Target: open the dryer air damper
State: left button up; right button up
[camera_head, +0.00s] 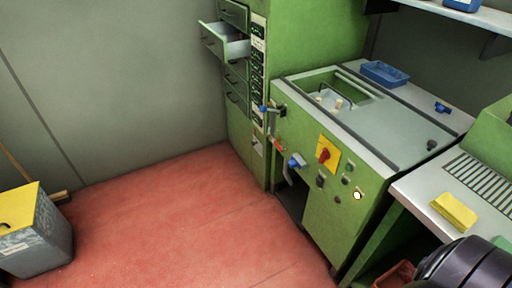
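The tall green cabinet (311,40) stands at the back, with a column of drawers on its front and a strip of small dark switches or labels beside them. A small lever with a blue end (264,109) sticks out near its lower right edge. Below are a red-ended handle (278,146) and a blue handle (297,161) beside the green machine (335,222). I cannot tell which of these, if any, is the dryer air damper. Neither of my grippers is in view.
An upper drawer (238,48) is pulled out. The machine's front has a red knob on a yellow plate (328,154). A grey bin with a yellow lid (35,245) stands at left. A yellow sponge (454,210) lies on the right bench. The red floor (180,225) is clear.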

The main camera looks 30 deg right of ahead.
aim_at(255, 147)
jog(key=i+z, duration=0.1)
jog(key=z, duration=0.35)
jog(key=i+j+z, duration=0.75)
jog(key=i+j, duration=0.1)
jog(key=j, duration=0.1)
